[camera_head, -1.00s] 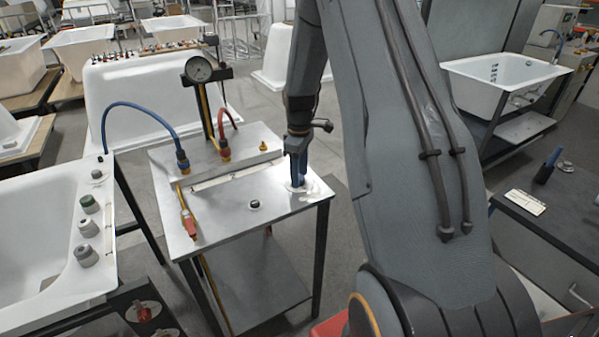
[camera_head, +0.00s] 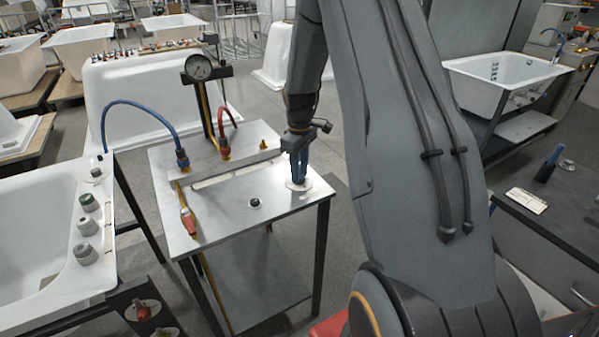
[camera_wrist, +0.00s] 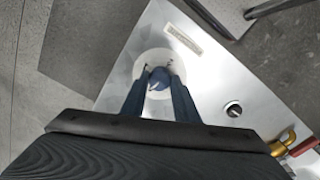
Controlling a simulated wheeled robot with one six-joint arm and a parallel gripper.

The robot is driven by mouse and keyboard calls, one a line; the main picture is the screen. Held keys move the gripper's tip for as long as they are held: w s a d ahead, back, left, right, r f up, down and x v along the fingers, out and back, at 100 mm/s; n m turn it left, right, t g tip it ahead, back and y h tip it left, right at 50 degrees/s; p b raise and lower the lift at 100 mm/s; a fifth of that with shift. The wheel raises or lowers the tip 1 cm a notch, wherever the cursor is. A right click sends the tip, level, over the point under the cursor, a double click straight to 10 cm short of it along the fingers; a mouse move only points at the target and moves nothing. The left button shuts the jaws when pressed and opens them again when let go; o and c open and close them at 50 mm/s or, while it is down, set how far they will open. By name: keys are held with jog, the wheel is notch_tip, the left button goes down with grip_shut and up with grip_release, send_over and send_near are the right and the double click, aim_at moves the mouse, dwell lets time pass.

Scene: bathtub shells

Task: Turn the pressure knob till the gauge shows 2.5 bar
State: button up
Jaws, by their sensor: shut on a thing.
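In the head view my gripper (camera_head: 298,180) stands at the plate, and the fingers mostly hide the knob.
The metal bench (camera_head: 225,210) carries a blue hose (camera_head: 140,104), a red hose (camera_head: 228,122), a red-handled valve (camera_head: 189,222) and a small dark round fitting (camera_head: 255,203). A white tub (camera_head: 40,235) stands close on the left. The bench top around my gripper is clear.

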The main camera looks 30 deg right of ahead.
jog(key=m, duration=0.4)
jog(key=shift+m+b, duration=0.3)
jog(key=shift+b, duration=0.1)
jog(key=shift+m+b, duration=0.3)
jog(key=shift+m, duration=2)
jog(key=shift+r, duration=0.1)
jog(key=o, duration=1.1)
jog(key=shift+c, duration=0.2)
jog(key=shift+r+b, duration=1.1)
jog(key=shift+r, duration=2.75)
